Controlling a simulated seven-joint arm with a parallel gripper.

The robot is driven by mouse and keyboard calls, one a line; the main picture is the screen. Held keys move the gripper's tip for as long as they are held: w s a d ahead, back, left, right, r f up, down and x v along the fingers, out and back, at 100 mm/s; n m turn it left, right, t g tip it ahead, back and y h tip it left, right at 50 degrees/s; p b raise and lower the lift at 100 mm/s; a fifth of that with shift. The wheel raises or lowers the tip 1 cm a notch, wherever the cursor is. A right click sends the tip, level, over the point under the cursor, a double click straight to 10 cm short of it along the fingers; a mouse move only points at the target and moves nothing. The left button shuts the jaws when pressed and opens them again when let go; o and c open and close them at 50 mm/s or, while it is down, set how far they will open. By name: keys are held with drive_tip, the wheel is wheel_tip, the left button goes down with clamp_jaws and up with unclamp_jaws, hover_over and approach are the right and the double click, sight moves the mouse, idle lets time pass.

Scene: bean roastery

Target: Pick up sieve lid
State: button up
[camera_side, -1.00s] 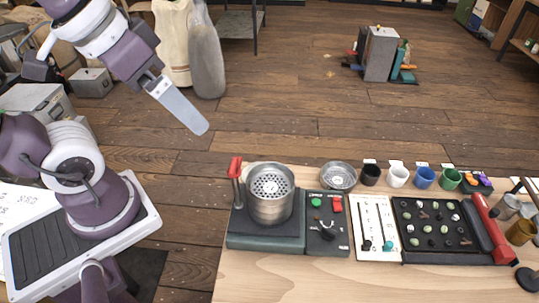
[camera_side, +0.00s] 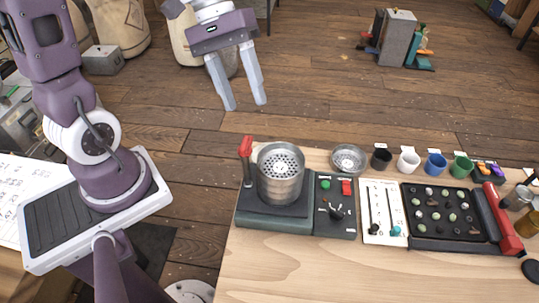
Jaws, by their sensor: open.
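A shallow round metal dish with a perforated-looking middle, which looks like the sieve lid (camera_side: 349,158), lies on the wooden table right of a metal canister. The upright canister (camera_side: 281,189) stands on a dark green base (camera_side: 275,222) and has a perforated plate inside its open top. My gripper (camera_side: 246,104) is open and empty, with two grey fingers pointing down. It is in the air, up and left of the canister and apart from the dish in the picture.
A red-handled lever (camera_side: 246,149) rises at the base's left back corner. A switch panel (camera_side: 335,208) is right of the canister. Black (camera_side: 381,159), white (camera_side: 408,162), blue (camera_side: 435,165) and green (camera_side: 461,167) cups line the back. The table front (camera_side: 330,270) is clear.

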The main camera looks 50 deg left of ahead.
drive_tip(key=w+a+f+n+h, duration=0.4)
drive_tip(key=w+a+f+n, duration=0.1)
drive_tip(key=w+f+n, duration=0.15)
drive_tip(key=n+t+h, duration=0.2)
drive_tip(key=n+t, duration=0.5)
drive_tip(key=n, duration=0.2)
hover_over(261, 147)
drive_tip(key=s, duration=0.4)
wheel_tip(261, 147, down, 16)
wheel_tip(261, 147, down, 8)
drive_tip(key=s+a+n+t+y, duration=0.1)
drive_tip(key=s+a+n+t, duration=0.15)
drive_tip(key=n, duration=0.25)
drive_tip(key=shift+t, duration=0.45)
drive_tip(key=x, duration=0.7)
drive_tip(key=shift+w+d, duration=0.15)
drive_tip(key=shift+d, duration=0.05)
clamp_jaws()
